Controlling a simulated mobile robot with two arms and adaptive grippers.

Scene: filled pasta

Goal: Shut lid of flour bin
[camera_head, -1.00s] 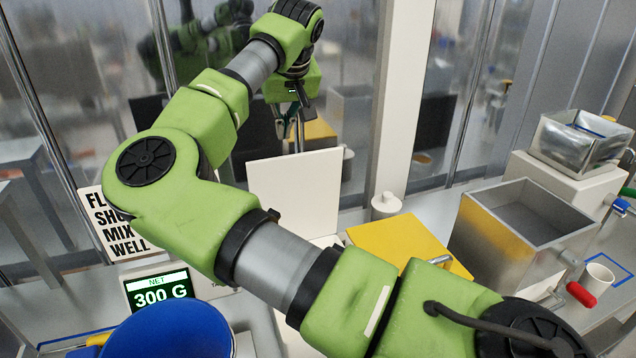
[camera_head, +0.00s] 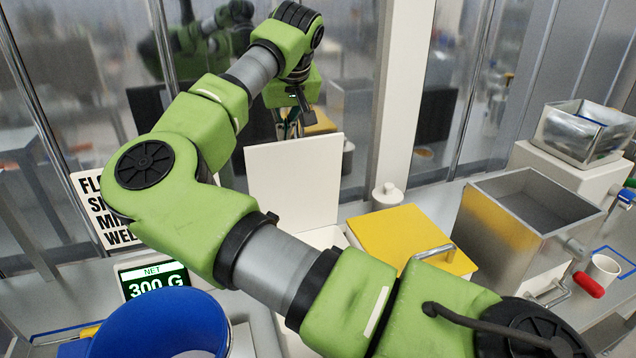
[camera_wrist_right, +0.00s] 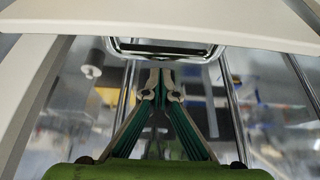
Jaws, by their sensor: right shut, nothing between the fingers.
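The flour bin appears to be the white bin whose flat white lid (camera_head: 295,184) stands raised, nearly upright, left of the yellow lid in the head view. My right arm crosses in front and hides most of the bin body. My right gripper (camera_head: 297,122) is just above and behind the lid's top edge, partly hidden by its own wrist. In the right wrist view the gripper (camera_wrist_right: 160,76) is shut and empty, with a metal handle (camera_wrist_right: 165,56) near its tips and a white panel (camera_wrist_right: 170,22) beyond. Contact cannot be told. My left gripper is out of view.
A yellow-lidded bin (camera_head: 405,238) stands right of the white lid. Further right are an open metal hopper (camera_head: 525,220) and a white cup (camera_head: 603,268). A blue bowl (camera_head: 160,325) and a scale display (camera_head: 155,280) are front left. A pale post (camera_head: 400,100) rises behind.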

